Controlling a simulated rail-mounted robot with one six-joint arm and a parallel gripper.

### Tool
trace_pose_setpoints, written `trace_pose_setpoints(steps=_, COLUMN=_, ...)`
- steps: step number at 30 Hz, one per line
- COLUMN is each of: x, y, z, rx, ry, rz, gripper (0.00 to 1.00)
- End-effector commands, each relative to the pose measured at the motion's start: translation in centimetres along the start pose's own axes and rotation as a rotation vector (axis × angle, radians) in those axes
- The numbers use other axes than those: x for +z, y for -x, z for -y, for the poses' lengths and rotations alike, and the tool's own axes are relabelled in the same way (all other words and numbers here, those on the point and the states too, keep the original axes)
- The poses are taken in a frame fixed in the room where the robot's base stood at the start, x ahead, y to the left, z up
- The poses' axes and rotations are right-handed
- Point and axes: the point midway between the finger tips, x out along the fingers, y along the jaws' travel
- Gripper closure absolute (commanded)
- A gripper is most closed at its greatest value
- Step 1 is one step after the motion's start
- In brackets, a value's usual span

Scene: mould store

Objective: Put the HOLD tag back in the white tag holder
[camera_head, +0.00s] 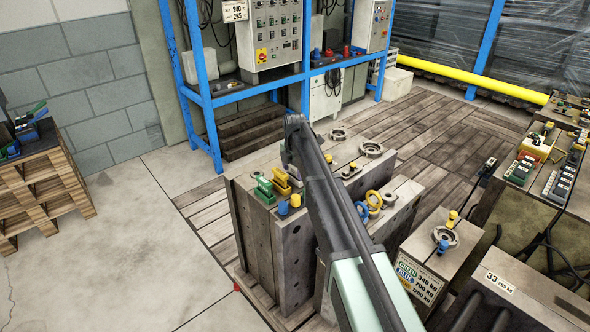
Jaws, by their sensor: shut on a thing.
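I cannot make out the HOLD tag or the white tag holder in the head view. My dark arm link runs up the middle of the picture over the grey mould blocks (262,235). It covers part of their tops. My gripper does not show; the far end of the link hides what lies beyond it.
Green and yellow clamps, a blue cap and blue and yellow rings (374,200) sit on the blocks. A weight sign (420,279) is on a block at right. Blue racking (207,90) with control cabinets (270,30) stands behind. Bare floor (130,240) is at left, beside pallets (40,190).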

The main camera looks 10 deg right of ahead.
Motion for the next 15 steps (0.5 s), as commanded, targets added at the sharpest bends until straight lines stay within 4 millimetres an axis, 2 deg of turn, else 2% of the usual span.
trace_pose_setpoints(steps=2, x=0.00, y=0.02, z=0.00, rx=0.000, ry=0.000, rz=0.000, gripper=0.53)
trace_pose_setpoints(steps=3, x=0.00, y=0.02, z=0.00, rx=0.000, ry=0.000, rz=0.000, gripper=0.26)
trace_pose_setpoints(steps=8, x=0.00, y=0.02, z=0.00, rx=0.000, ry=0.000, rz=0.000, gripper=0.01)
trace_pose_setpoints(steps=15, x=0.00, y=0.03, z=0.00, rx=0.000, ry=0.000, rz=0.000, gripper=0.01)
